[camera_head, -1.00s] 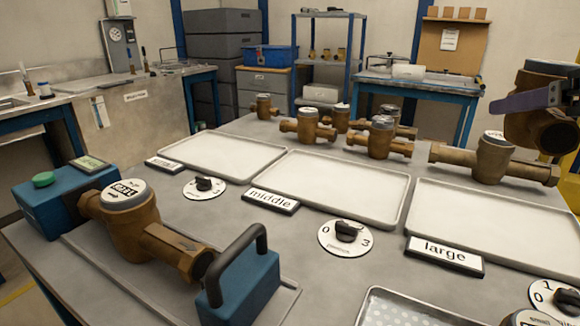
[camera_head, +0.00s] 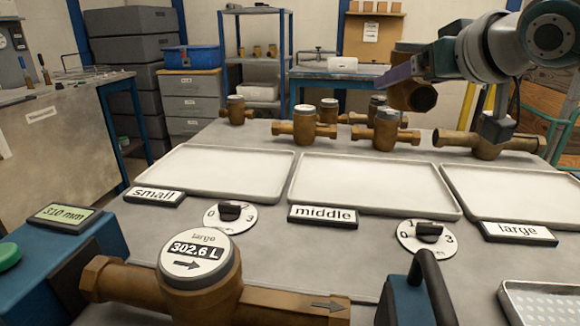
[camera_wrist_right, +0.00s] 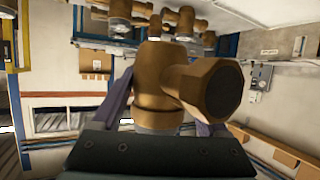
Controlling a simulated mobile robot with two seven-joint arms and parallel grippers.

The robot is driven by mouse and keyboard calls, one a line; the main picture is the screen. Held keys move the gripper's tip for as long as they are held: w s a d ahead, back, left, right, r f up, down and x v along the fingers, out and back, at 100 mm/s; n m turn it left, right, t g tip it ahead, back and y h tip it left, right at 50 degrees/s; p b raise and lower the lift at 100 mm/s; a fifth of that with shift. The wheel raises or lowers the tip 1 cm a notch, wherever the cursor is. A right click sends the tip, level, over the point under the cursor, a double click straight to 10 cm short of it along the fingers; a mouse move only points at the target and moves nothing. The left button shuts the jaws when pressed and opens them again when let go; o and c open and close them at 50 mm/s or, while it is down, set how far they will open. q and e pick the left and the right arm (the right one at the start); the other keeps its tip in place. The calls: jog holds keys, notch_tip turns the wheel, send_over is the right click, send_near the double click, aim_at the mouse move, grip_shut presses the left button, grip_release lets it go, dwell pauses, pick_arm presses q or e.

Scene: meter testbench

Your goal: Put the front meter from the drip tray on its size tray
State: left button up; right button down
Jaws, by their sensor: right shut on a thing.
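My right gripper (camera_head: 402,76) is shut on a brass meter (camera_head: 412,94), held in the air beyond the trays. In the right wrist view, the purple fingers (camera_wrist_right: 165,112) sit on both sides of the held meter (camera_wrist_right: 210,88); its display face is hidden. Three pale, empty trays stand in a row: the small tray (camera_head: 215,170), the middle tray (camera_head: 370,185) and the large tray (camera_head: 515,195). The perforated drip tray (camera_head: 540,300) shows partly at the lower right. My left gripper is not in view.
A meter marked large (camera_head: 200,275) sits in the blue test rig (camera_head: 50,270) in front. Several brass meters, one a long one (camera_head: 480,146), stand behind the trays. Black knobs (camera_head: 230,211) and size signs (camera_head: 322,215) lie before the trays. A black handle (camera_head: 430,275) rises at the front.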

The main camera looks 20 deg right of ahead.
notch_tip(320, 180, down, 10)
jog(key=shift+f+b, duration=0.25)
jog(key=shift+b, duration=0.8)
jog(key=shift+f+b, duration=0.7)
jog(key=shift+f, duration=1.9)
jog(key=shift+c, duration=1.7)
grip_release()
jog(key=shift+f, duration=0.25)
jog(key=o, duration=0.3)
jog(key=shift+o, duration=0.2)
